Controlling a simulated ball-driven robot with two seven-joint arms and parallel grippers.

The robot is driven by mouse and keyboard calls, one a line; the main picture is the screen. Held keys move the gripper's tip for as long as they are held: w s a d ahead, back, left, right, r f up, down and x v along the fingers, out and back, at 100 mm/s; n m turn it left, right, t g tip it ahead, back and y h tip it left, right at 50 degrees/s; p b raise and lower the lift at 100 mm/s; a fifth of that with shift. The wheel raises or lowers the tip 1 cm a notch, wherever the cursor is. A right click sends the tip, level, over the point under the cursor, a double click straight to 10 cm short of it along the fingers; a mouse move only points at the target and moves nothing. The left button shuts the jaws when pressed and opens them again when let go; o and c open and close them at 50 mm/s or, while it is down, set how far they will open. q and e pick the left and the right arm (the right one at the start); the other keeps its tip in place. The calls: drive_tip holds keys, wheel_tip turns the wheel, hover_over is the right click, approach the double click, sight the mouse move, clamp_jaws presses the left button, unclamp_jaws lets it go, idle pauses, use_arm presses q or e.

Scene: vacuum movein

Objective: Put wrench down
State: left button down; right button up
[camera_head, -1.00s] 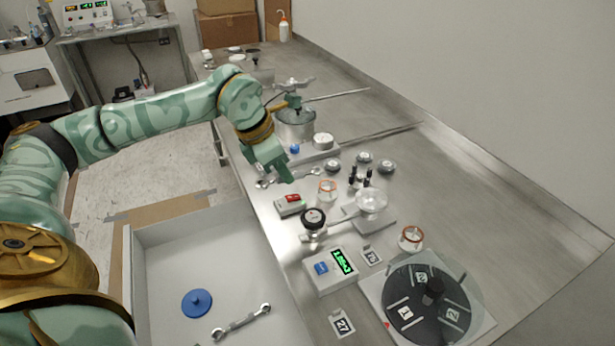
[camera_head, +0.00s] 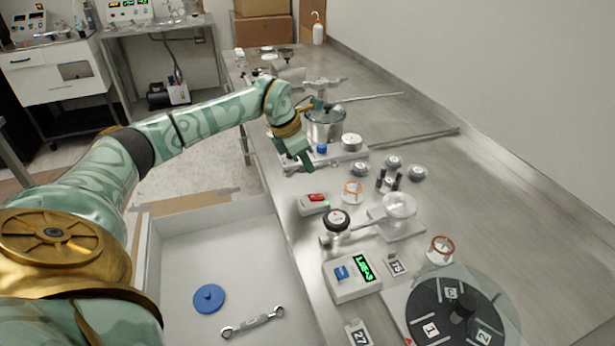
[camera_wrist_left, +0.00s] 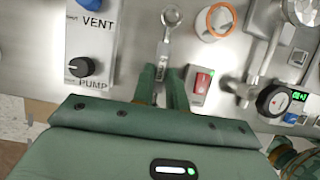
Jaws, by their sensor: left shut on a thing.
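My left gripper (camera_head: 306,166) is over the near left edge of the steel bench, beside the pump station. It is shut on a silver wrench (camera_wrist_left: 166,48), whose ring end sticks out beyond the fingers (camera_wrist_left: 160,86) in the left wrist view. In the head view the wrench (camera_head: 328,162) shows only in part beside the fingers. It is at or just above the bench top; I cannot tell if it touches. A second wrench (camera_head: 252,322) lies in the white tray (camera_head: 225,240). My right gripper is not in view.
The VENT/PUMP box (camera_wrist_left: 92,42) is left of the wrench in the wrist view, and a red-switch box (camera_head: 313,204) is right of it. An orange-rimmed ring (camera_head: 353,192), a gauge (camera_head: 336,221) and a metal pot (camera_head: 325,126) stand close by. A blue lid (camera_head: 209,298) lies in the tray.

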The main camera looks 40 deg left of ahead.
sight(311, 182)
use_arm(q)
drive_tip(key=shift+w+a+f+b, duration=0.15)
drive_tip(key=shift+w+a+f, duration=0.15)
drive_tip(key=shift+f, duration=0.15)
drive_tip(key=shift+w+a+f+b, duration=0.15)
drive_tip(key=shift+w+a+f, duration=0.1)
drive_tip(key=shift+f, duration=0.2)
wheel_tip(311, 182, down, 4)
drive_tip(key=shift+a+r+b, duration=0.1)
drive_tip(key=shift+r+b, duration=0.15)
drive_tip(key=shift+b, duration=0.45)
drive_tip(key=shift+r, duration=0.15)
drive_tip(key=c, duration=1.4)
unclamp_jaws()
drive_tip(key=p+v, duration=0.4)
drive_tip(key=v, duration=0.8)
drive_tip(key=shift+s, duration=0.1)
